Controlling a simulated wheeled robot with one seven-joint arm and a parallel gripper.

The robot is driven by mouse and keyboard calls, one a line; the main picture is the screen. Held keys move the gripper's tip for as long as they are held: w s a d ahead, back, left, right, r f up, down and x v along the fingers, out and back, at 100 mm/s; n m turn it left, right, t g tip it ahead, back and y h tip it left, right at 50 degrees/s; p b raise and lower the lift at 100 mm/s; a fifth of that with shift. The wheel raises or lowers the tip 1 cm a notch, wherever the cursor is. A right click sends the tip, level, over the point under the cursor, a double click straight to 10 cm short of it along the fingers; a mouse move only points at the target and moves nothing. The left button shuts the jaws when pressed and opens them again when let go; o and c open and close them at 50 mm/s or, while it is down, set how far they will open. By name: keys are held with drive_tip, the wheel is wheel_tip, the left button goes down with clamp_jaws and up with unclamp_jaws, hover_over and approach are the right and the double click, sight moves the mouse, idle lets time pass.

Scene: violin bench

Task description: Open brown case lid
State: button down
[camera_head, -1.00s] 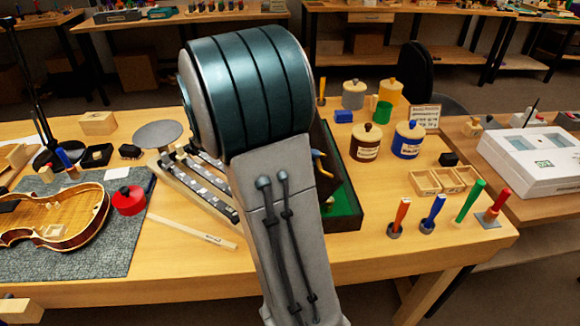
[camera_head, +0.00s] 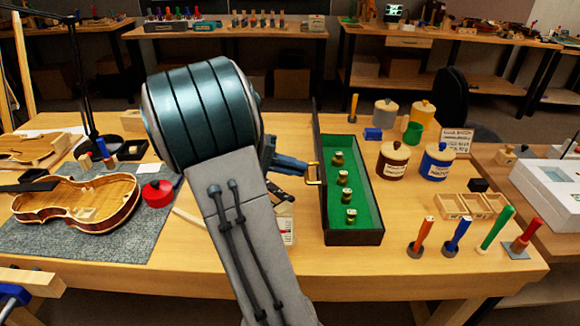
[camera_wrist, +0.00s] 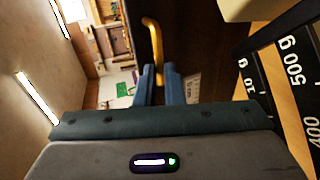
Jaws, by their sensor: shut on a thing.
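The brown case (camera_head: 355,238) stands on the bench right of my arm, with its green-lined inside showing and several small brass-coloured pieces standing in it. Its dark lid (camera_head: 317,135) stands steeply up along the left side, seen nearly edge-on. A gold handle (camera_head: 314,183) sits on the lid's outer face. My gripper (camera_head: 307,171) reaches it from the left and is shut on the handle. In the wrist view the handle (camera_wrist: 153,40) runs down between the fingertips (camera_wrist: 160,74), against the dark brown lid (camera_wrist: 195,40).
A wooden divided tray (camera_head: 470,206) and several upright coloured-handled tools (camera_head: 458,233) are at the front right. A violin body (camera_head: 75,200) and red pot (camera_head: 157,193) lie left of my arm.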

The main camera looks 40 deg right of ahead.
drive_tip(key=shift+s+f, duration=0.4)
drive_tip(key=shift+f, duration=0.35)
drive_tip(key=c, duration=1.5)
unclamp_jaws()
drive_tip(key=shift+s+d, duration=0.1)
drive_tip(key=shift+d, duration=0.15)
drive_tip(key=shift+s+d+f+y, duration=0.1)
drive_tip(key=shift+d+f+y, duration=0.1)
drive_tip(key=shift+d, duration=0.3)
drive_tip(key=shift+d+f+y, duration=0.1)
drive_tip(key=shift+d+f, duration=0.05)
drive_tip(key=shift+d, duration=0.35)
drive_tip(key=v, duration=1)
drive_tip(key=a+v, duration=0.1)
drive_tip(key=v, duration=0.4)
drive_tip(key=shift+s+a+p, duration=0.1)
drive_tip(key=shift+a+p, duration=0.1)
drive_tip(key=shift+p, duration=0.2)
